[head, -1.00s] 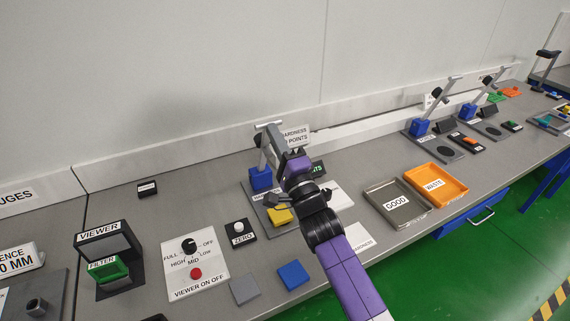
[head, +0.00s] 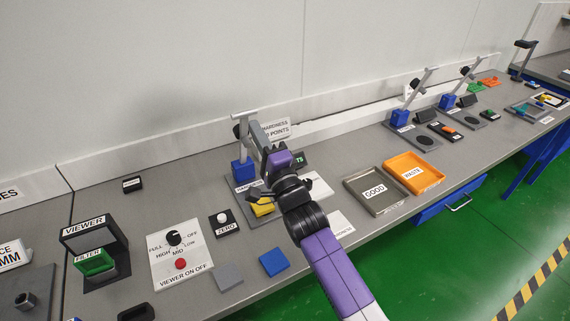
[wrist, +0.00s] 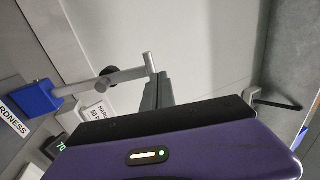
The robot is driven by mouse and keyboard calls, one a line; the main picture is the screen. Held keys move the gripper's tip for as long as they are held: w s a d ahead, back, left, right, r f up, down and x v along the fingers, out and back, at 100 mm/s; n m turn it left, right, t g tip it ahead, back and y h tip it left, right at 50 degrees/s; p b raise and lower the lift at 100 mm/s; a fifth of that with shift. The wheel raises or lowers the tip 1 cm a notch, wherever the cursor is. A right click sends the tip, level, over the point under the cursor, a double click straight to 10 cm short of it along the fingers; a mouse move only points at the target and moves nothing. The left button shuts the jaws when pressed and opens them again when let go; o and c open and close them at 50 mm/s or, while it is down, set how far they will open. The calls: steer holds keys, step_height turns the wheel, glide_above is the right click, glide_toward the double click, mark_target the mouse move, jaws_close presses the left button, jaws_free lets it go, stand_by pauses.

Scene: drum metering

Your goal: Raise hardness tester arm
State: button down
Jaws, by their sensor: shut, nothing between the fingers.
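The hardness tester stands near the back of the bench in the head view, with a blue block (head: 242,172) on a grey base plate. Its grey arm ends in a crossbar handle (head: 244,116) and stands steeply raised above the block. A yellow block (head: 263,208) lies on the base. In the wrist view the arm (wrist: 100,80) runs from the blue block (wrist: 38,98) to the crossbar (wrist: 150,63). My gripper (wrist: 157,88) is shut and empty, its fingertips close to the crossbar; I cannot tell whether they touch. My wrist hides part of the tester in the head view.
To the left are the viewer (head: 92,240), its control panel (head: 180,255) and the zero button (head: 222,221). Grey GOOD (head: 375,191) and orange WASTE (head: 413,174) trays are on the right. Two more testers with raised arms stand farther right. The wall is close behind.

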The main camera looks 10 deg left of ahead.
steer(key=r+b+v, duration=0.1)
steer(key=r+v, duration=0.1)
steer(key=v, duration=0.8)
steer(key=shift+s+b, duration=0.25)
steer(key=shift+b, duration=0.1)
steer(key=shift+d, duration=0.1)
